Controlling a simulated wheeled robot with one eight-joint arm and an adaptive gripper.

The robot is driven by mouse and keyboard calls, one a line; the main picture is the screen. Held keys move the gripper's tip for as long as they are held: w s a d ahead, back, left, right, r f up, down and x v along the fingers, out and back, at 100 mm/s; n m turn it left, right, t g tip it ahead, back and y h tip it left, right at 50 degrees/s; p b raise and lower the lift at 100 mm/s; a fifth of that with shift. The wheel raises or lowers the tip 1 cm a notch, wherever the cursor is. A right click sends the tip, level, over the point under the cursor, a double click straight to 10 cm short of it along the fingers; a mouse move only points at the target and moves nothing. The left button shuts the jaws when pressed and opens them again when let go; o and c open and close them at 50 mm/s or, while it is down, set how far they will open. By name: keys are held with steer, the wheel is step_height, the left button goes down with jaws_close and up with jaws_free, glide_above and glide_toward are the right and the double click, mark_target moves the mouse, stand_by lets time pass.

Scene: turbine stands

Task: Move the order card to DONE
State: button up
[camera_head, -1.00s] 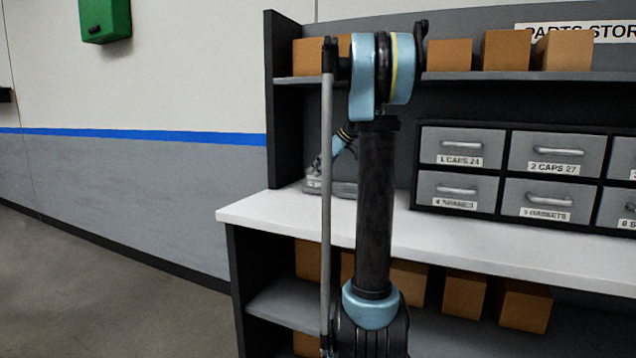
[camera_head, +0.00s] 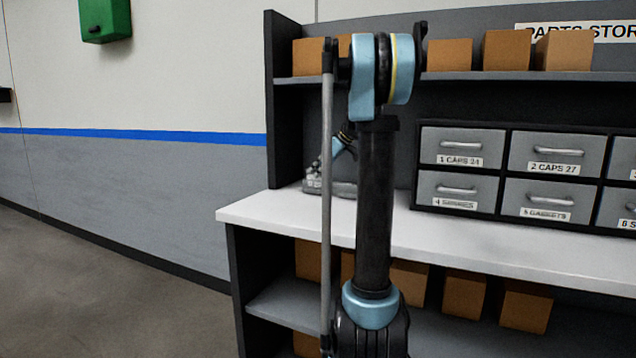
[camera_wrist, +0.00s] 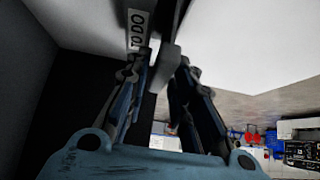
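In the wrist view, the two dark fingers of my gripper (camera_wrist: 165,72) reach up toward a white label reading TO DO (camera_wrist: 137,30). A small grey piece (camera_wrist: 164,70) lies between the fingertips; I cannot tell whether it is gripped or is part of the holder behind. The order card cannot be made out for certain in either view. In the head view, my gripper (camera_head: 316,176) shows only partly behind my arm, low over the left end of the white worktop (camera_head: 262,208), beside a low grey object (camera_head: 345,188). No DONE label is visible.
A bank of grey labelled drawers (camera_head: 465,146) stands on the worktop to the right. Cardboard boxes (camera_head: 507,50) sit on the shelf above, and more lie below. A dark side panel (camera_head: 283,100) bounds the shelving at left. The floor at left is clear.

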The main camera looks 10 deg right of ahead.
jaws_close()
steer(key=shift+w+r, duration=0.1)
steer(key=shift+r, duration=0.6)
steer(key=shift+r, duration=0.8)
